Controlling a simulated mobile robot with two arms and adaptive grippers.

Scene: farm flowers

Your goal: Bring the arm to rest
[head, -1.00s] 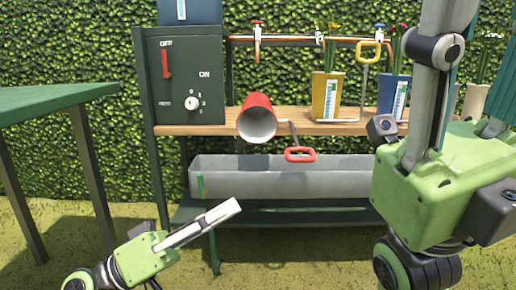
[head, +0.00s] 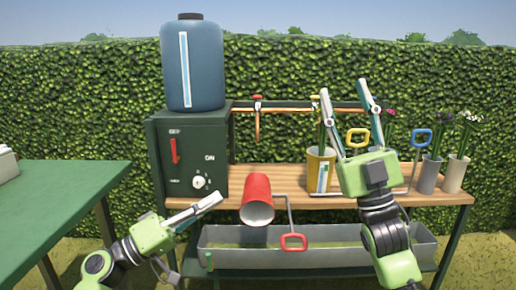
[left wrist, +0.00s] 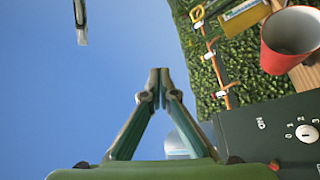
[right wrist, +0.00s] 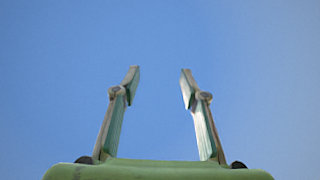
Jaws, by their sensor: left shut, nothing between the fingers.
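My left gripper (head: 220,198) is at the lower left of the head view, in front of the bench and below the green control box. Its fingers meet at the tips, with nothing between them, in the left wrist view (left wrist: 160,72). My right gripper (head: 345,88) points up in front of the right part of the bench. Its fingers stand apart and empty against the sky in the right wrist view (right wrist: 160,73). It overlaps part of the pots and pipe behind it in the head view.
The control box (head: 215,145) carries a blue tank (head: 195,65). A yellow pot (head: 319,165) and grey flower pots stand right. A grey trough (head: 340,259) is below; a green table (head: 70,195) is left.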

